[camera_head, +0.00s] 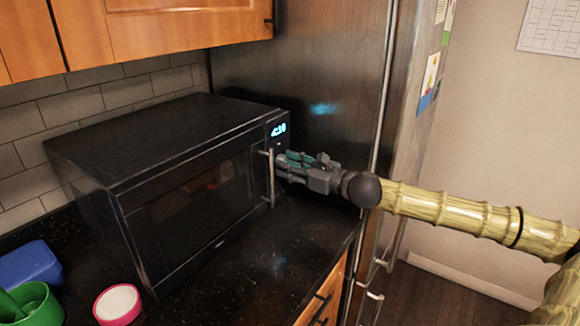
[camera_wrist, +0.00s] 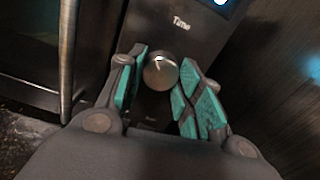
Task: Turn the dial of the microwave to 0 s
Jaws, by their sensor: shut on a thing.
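The black microwave (camera_head: 190,185) stands on the dark counter, with a blue lit display (camera_head: 278,130) at the upper right of its front. Its round metal dial (camera_wrist: 160,71) shows in the wrist view below the word "Time", with a light pointer mark near its top. My gripper (camera_head: 285,165) reaches in from the right to the control panel. In the wrist view its teal-padded fingers (camera_wrist: 160,88) lie on both sides of the dial and are shut on it. In the head view the gripper hides the dial.
The microwave's vertical door handle (camera_head: 268,178) stands just left of my gripper. A dark refrigerator (camera_head: 310,80) rises close on the right. A green cup (camera_head: 38,305), a blue item (camera_head: 28,264) and a pink-rimmed bowl (camera_head: 118,304) sit at the lower left. Wooden cabinets (camera_head: 180,30) hang above.

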